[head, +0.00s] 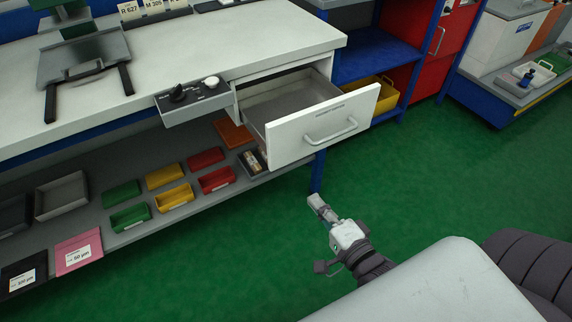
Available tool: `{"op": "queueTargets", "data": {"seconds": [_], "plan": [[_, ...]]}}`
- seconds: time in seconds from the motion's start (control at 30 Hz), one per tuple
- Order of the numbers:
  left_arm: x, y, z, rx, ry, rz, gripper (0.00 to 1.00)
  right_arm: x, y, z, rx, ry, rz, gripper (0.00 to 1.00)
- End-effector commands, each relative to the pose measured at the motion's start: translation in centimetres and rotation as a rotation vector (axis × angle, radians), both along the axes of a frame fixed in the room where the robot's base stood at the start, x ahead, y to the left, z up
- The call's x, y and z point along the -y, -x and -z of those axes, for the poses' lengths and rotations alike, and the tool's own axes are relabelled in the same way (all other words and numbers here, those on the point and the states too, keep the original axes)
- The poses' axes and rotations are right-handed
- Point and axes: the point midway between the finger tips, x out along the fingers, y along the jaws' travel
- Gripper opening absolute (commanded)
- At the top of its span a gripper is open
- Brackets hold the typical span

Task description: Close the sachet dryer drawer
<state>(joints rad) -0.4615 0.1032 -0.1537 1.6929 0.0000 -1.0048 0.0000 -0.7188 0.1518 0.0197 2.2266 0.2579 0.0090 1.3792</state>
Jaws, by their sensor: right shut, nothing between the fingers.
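The sachet dryer drawer (290,141) is pulled well out from under the right end of the white worktop. Its white front has a light bar handle (331,133), and the part of its inside that shows looks empty. My right gripper (315,201) is shut and empty. In the picture it is below the drawer front, apart from it, over the green floor. My left gripper is not in view.
A control box (193,101) with knobs sits under the worktop edge (200,60), left of the drawer. A lower shelf (150,228) holds several coloured bins. A blue rack (375,60) with a yellow bin (385,95) stands right of the drawer. Green floor (450,190) is clear in front.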

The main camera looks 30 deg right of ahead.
Motion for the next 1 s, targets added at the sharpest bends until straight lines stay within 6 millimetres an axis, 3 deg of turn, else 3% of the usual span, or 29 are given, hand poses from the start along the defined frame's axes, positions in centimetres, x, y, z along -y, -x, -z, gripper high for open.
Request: {"op": "queueTargets", "data": {"seconds": [0.1, 0.27, 0.7, 1.0], "plan": [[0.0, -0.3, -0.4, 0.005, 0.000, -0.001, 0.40, 0.0, 0.1, -2.1, 0.048, -0.059, 0.000, 0.00], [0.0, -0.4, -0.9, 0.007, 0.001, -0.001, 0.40, -0.2, -1.3, -2.7, 0.059, -0.070, 0.000, 0.00], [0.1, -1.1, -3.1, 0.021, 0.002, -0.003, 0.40, -0.9, -10.2, -2.6, 0.057, -0.065, 0.000, 0.00], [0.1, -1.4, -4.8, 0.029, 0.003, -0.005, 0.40, -1.2, -13.5, -2.5, 0.053, -0.065, -0.001, 0.00]]}}
